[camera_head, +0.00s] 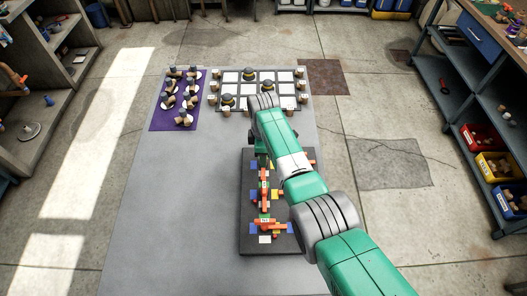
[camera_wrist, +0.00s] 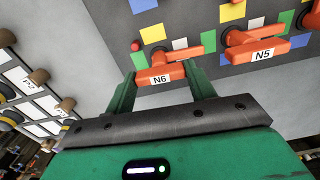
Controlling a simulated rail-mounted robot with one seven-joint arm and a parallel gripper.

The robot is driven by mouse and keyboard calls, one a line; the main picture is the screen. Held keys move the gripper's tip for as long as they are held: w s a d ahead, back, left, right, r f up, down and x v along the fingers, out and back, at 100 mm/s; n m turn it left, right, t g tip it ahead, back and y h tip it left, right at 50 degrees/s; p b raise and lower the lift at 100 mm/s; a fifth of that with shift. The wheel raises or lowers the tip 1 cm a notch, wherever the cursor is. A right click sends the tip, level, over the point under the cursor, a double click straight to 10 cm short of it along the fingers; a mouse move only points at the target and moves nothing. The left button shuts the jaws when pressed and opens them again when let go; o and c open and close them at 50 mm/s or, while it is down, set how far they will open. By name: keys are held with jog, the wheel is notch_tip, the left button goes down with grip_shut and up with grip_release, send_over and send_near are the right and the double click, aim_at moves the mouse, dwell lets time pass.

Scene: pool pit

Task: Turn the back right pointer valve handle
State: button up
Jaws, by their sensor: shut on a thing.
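In the wrist view, my gripper (camera_wrist: 160,72) has its two green fingers on either side of the orange pointer valve handle labelled N6 (camera_wrist: 164,74). It is shut on this handle. The handle's label faces the camera, and coloured squares surround its base. A second orange handle, N5 (camera_wrist: 262,48), sits to the right, apart from my fingers. In the head view, the dark valve board (camera_head: 247,222) lies on the grey table, with several orange handles down its left column.
A purple mat (camera_head: 158,118) with several small pieces lies at the table's back left. A white-tiled board (camera_head: 229,77) with pegs and dark-and-yellow pieces stands behind the valve board. The table's left half (camera_head: 175,210) is clear. Shelves with bins stand at the right.

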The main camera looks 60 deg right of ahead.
jog(key=shift+n, duration=0.3)
dwell(0.4)
jog(key=o, duration=1)
jog(key=shift+r, duration=0.1)
notch_tip(320, 180, up, 8)
jog(key=shift+f+p, duration=0.15)
jog(key=shift+p, duration=0.85)
